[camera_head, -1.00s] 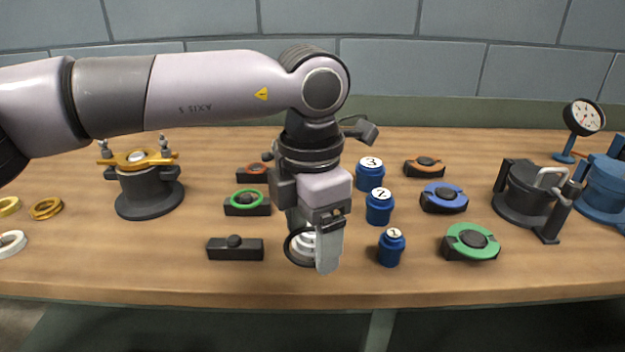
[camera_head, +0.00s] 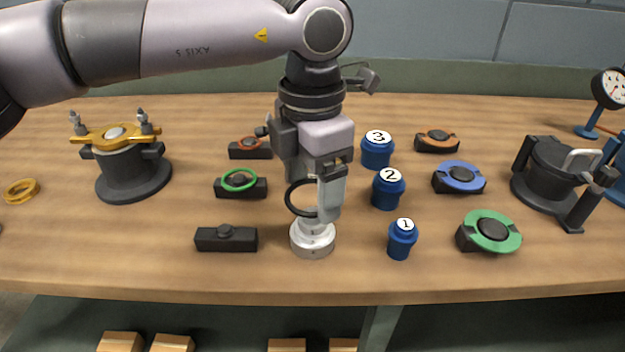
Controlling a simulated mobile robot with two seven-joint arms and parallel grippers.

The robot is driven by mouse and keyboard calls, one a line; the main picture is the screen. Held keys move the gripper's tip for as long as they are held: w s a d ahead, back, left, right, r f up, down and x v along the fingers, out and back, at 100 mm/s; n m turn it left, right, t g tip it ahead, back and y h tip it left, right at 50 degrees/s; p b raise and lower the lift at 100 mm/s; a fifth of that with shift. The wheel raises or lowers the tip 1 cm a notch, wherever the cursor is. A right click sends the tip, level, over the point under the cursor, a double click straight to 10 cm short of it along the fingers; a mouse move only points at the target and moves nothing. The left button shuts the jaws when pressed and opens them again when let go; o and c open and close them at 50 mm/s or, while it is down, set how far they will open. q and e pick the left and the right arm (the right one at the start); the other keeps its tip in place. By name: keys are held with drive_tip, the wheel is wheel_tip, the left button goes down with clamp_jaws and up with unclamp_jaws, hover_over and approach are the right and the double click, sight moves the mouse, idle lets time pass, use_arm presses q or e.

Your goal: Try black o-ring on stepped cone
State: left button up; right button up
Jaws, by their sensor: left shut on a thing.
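My left gripper (camera_head: 322,205) is shut on the black o-ring (camera_head: 291,203), which hangs upright from the fingers like a hoop. The stepped cone (camera_head: 313,240), a silvery-white stepped piece, stands on the table just below. The ring is above the cone's base; the finger and ring hide the upper part of the cone, so I cannot tell if they touch. An empty black holder (camera_head: 226,240) with a round knob stands left of the cone. My right gripper is not in view.
Black holders with a green ring (camera_head: 240,181) and an orange ring (camera_head: 250,145) stand behind left. Numbered blue plugs (camera_head: 402,240) stand close on the right, then a green-topped block (camera_head: 490,232). A gold-clamped casing (camera_head: 125,165) is at left. The table front is clear.

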sight(313, 217)
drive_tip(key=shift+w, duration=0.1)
use_arm(q)
drive_tip(key=shift+f+b, duration=0.35)
drive_tip(key=shift+f, duration=0.05)
drive_tip(key=shift+f+b, duration=0.3)
drive_tip(key=shift+f, duration=0.25)
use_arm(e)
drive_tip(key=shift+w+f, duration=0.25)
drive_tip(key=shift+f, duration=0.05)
use_arm(q)
drive_tip(key=shift+f+b, duration=1.95)
drive_tip(key=shift+f, duration=0.3)
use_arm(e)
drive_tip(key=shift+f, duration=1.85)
use_arm(q)
drive_tip(key=o, duration=1.2)
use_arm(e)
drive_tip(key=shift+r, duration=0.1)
use_arm(q)
drive_tip(key=shift+r, duration=0.1)
